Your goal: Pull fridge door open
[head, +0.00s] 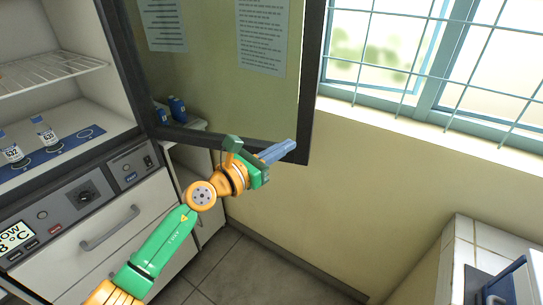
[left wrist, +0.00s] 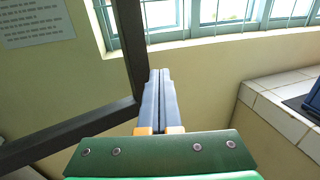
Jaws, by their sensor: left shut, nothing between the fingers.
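The fridge door (head: 311,85) is a glass panel in a dark frame with paper notices on it. It stands swung wide open to the right of the fridge cabinet (head: 60,95). My left gripper (head: 291,147) is shut and empty. In the head view it overlaps the lower right corner of the door frame. In the left wrist view my shut fingers (left wrist: 159,75) point ahead, just right of the door frame's corner (left wrist: 130,100). I cannot tell whether they touch the frame. The door handle is not visible. My right gripper is in neither view.
Two labelled bottles (head: 43,131) stand on the fridge floor, below a wire shelf (head: 50,70). A control panel and drawers (head: 110,238) are underneath. A barred window (head: 440,60) is at the upper right. A tiled counter (head: 455,255) is at the lower right. The floor (head: 245,272) between is clear.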

